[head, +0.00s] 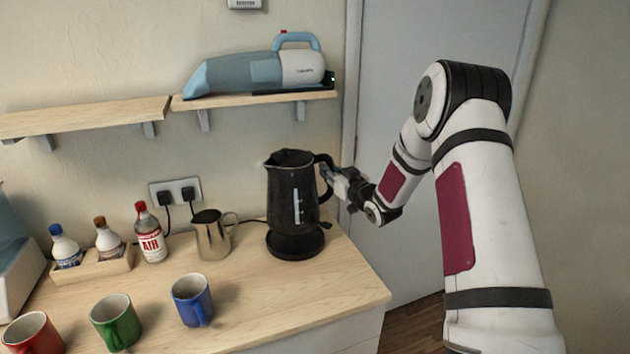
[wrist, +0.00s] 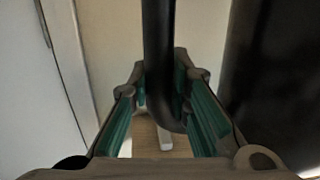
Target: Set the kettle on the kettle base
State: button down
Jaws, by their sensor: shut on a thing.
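The black kettle (head: 291,195) is upright over the black kettle base (head: 295,241) on the wooden counter. In the head view its bottom appears at or just above the base; I cannot tell whether they touch. My gripper (head: 330,178) is at the right side of the kettle, shut on its handle (head: 324,163). In the wrist view the dark handle (wrist: 158,62) runs down between the green-lined fingers of my gripper (wrist: 165,95), and the kettle body (wrist: 275,75) fills the right side.
A steel jug (head: 212,238) stands left of the base. A bottle (head: 151,235), a small wooden tray (head: 93,270) with bottles, and blue (head: 191,300), green (head: 115,322) and red (head: 32,334) mugs are farther left. A shelf (head: 255,99) holds a handheld vacuum (head: 255,72) above. The counter's front right is clear.

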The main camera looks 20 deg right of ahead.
aim_at(331, 191)
jog(key=shift+d+r, duration=0.1)
jog(key=shift+d, duration=0.1)
jog(key=shift+f+b, duration=1.2)
jog(key=shift+f, duration=1.55)
jog(key=shift+f+b, duration=0.35)
jog(key=shift+f, duration=0.3)
jog(key=c, duration=1.8)
grip_release()
jog(key=shift+s+f, duration=0.1)
jog(key=shift+f, duration=0.2)
jog(key=shift+s+d+p, duration=0.15)
jog(key=shift+s+p, duration=0.85)
jog(key=shift+s, duration=0.8)
jog(key=shift+s+d+p, duration=0.2)
jog(key=shift+s+p, duration=0.75)
jog(key=shift+s, duration=0.9)
jog(key=shift+s+d+p, duration=0.15)
jog(key=shift+s+p, duration=0.85)
jog(key=shift+s, duration=0.8)
jog(key=shift+r, duration=0.1)
